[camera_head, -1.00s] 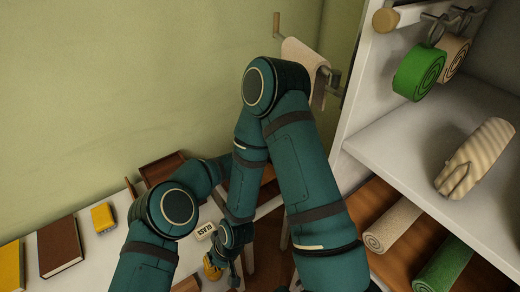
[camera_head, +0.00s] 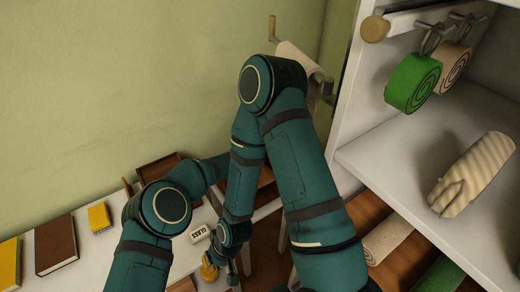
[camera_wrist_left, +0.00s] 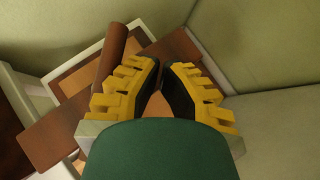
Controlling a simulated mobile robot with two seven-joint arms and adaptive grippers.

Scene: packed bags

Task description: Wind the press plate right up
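I cannot pick out the press plate for certain in either view. In the left wrist view, my left gripper (camera_wrist_left: 163,66) has yellow toothed fingers with a narrow gap. Something brown shows between them, and I cannot tell whether it is held. A brown cylinder (camera_wrist_left: 112,52) and a brown board (camera_wrist_left: 60,130) lie beside the left finger. In the head view, my left forearm runs right and its hand is hidden behind my right arm. My right gripper (camera_head: 209,269) shows as a small yellowish shape at the bottom, beside a white block marked GLASS (camera_head: 200,233).
A brown tray (camera_head: 158,170) stands by the wall. A brown book (camera_head: 56,246) and a small yellow item (camera_head: 99,217) lie on the white table (camera_head: 97,262). A white shelf (camera_head: 385,158) with green (camera_head: 413,84) and beige rolls stands right.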

